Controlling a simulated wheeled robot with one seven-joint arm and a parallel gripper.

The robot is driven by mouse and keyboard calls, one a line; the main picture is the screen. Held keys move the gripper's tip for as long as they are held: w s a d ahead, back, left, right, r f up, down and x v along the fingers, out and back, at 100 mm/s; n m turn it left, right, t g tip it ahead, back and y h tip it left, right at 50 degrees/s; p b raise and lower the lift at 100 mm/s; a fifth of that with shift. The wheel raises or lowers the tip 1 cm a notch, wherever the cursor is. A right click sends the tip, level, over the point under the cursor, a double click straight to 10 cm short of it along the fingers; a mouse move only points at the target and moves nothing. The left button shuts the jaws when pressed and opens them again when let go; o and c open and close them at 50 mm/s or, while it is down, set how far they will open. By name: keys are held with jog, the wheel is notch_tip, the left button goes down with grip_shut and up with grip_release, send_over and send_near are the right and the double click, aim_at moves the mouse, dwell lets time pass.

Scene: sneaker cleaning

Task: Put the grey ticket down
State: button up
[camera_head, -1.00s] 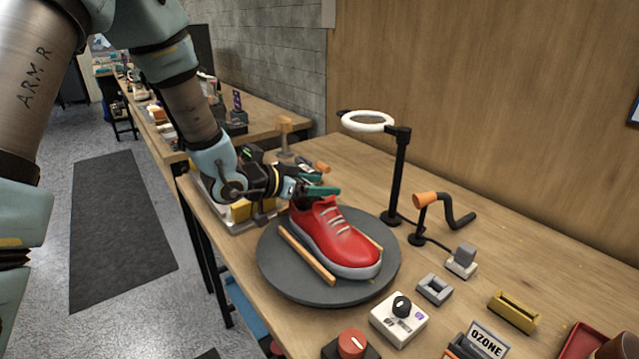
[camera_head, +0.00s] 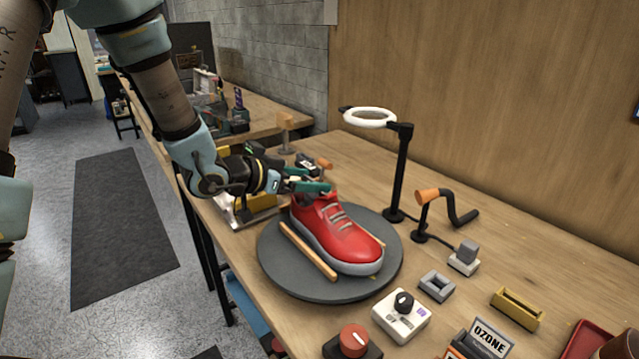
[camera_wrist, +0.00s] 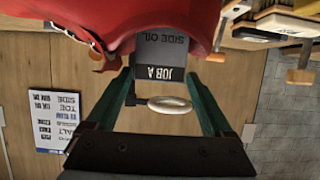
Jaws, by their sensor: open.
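The grey ticket (camera_wrist: 161,52), marked "SIDE OIL" and "JOB A", shows upside down in the wrist view, between and beyond my gripper's green fingers. The red sneaker (camera_head: 340,236) sits on the round dark grey turntable (camera_head: 290,285). The ticket overlaps the sneaker's red upper in the wrist view; I cannot tell whether it rests on it. My gripper (camera_head: 314,180) is open at the sneaker's heel end, and its spread fingers also show in the wrist view (camera_wrist: 157,78). The ticket cannot be made out in the head view.
A white dial box (camera_head: 401,316), red knob (camera_head: 352,341), grey square holder (camera_head: 436,286) and yellow tray (camera_head: 515,310) lie in front and right.

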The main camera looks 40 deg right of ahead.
jog(key=v, duration=0.8)
jog(key=shift+a+b, duration=0.15)
jog(key=shift+b, duration=0.3)
jog(key=shift+w, duration=0.1)
jog(key=w+a+f+n+t+y, duration=0.3)
jog(key=w+a+n+t+y, duration=0.35)
jog(key=w+a, duration=0.75)
jog(key=s+a+n+y, duration=0.2)
jog(key=a+n+y, duration=0.35)
jog(key=a, duration=0.95)
jog(key=s+a+f+n+g+y, duration=0.1)
jog(key=s+a+n+g, duration=0.3)
jog(key=s+a, duration=0.5)
jog(key=shift+n, duration=0.7)
